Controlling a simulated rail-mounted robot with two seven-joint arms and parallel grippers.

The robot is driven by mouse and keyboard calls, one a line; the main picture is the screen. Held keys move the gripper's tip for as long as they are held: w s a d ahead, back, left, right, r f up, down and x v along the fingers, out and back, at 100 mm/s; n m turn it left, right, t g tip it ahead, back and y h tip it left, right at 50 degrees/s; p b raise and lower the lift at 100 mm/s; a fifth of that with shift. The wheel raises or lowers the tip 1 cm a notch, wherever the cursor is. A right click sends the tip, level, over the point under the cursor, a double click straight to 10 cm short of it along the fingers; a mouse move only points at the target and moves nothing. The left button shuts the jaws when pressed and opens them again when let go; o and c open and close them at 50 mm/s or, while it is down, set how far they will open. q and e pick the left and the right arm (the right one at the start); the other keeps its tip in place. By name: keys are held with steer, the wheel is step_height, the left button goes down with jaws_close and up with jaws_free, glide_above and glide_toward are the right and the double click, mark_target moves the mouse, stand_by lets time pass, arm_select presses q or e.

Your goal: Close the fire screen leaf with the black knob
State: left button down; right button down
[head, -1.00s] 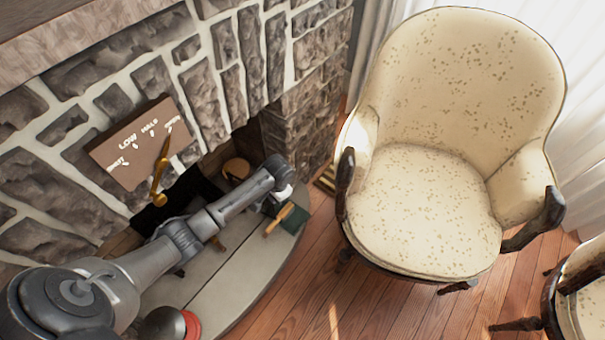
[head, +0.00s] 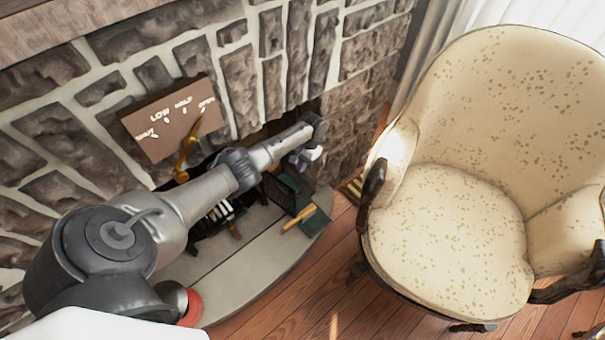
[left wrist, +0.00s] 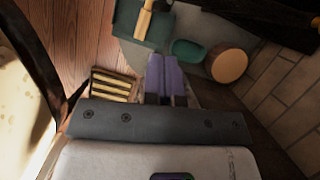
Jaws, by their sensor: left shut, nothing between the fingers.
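My left gripper (head: 308,158) is at the right side of the fireplace opening, above the hearth. In the left wrist view its purple fingers (left wrist: 168,72) are together with nothing between them. I cannot clearly make out the fire screen leaf or its black knob in either view. Dark shapes (head: 208,228) under my left forearm are partly hidden, and I cannot tell whether they belong to the screen. A black piece (left wrist: 275,15) also shows at the top right of the left wrist view. My right gripper is in neither view.
A green pan with a wooden handle (head: 308,224) lies at the hearth (head: 245,268); the pan (left wrist: 148,30) also shows in the left wrist view, near a round tan end (left wrist: 229,66). A brass lever (head: 185,160) hangs by the sign (head: 165,125). A cream armchair (head: 450,220) stands right.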

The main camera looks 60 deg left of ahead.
mark_target(280, 191)
arm_select(q)
steer(key=b+x, duration=0.4)
steer(key=x, duration=0.5)
